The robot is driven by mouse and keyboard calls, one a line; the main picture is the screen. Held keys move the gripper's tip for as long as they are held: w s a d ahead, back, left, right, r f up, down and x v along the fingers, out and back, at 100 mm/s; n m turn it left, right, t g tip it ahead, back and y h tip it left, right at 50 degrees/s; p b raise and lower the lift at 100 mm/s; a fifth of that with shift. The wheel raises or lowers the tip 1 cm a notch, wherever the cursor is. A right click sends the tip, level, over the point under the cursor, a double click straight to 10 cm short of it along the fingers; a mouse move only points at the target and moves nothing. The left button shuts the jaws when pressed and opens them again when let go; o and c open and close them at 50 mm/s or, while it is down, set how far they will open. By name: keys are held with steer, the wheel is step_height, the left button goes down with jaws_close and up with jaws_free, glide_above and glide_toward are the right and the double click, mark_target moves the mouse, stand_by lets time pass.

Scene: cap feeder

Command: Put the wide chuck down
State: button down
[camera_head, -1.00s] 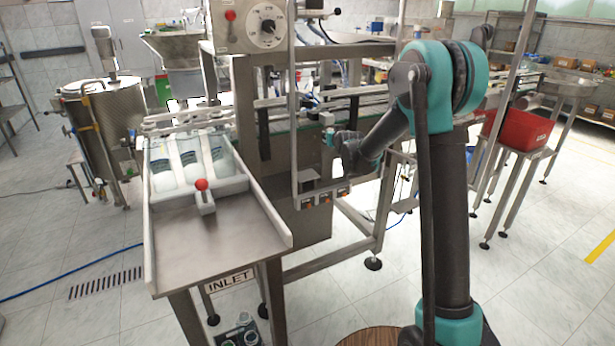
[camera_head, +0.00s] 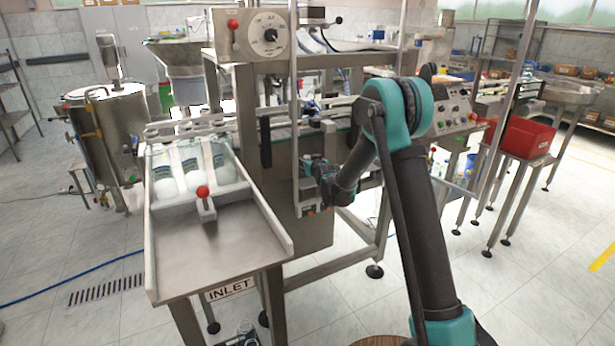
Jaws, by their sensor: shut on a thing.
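My gripper (camera_head: 311,188) is at the end of my arm, low in front of the machine's upright post. It is shut on the wide chuck, but the chuck is too small and too covered by my wrist to make out. A small holder with orange labels (camera_head: 308,212) is just below and beside my gripper.
The steel inlet tray (camera_head: 228,243) with white round-ended pieces and a red knob (camera_head: 202,191) is to the left. A dial box (camera_head: 262,35) is above. A control panel (camera_head: 450,110) and a red bin (camera_head: 527,138) are to the right.

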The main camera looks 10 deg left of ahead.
mark_target(308, 182)
steer(key=shift+f, duration=3.15)
steer(key=shift+f, duration=0.1)
steer(key=c, duration=1.2)
jaws_free()
steer(key=shift+s+d, duration=0.1)
steer(key=v, duration=1.2)
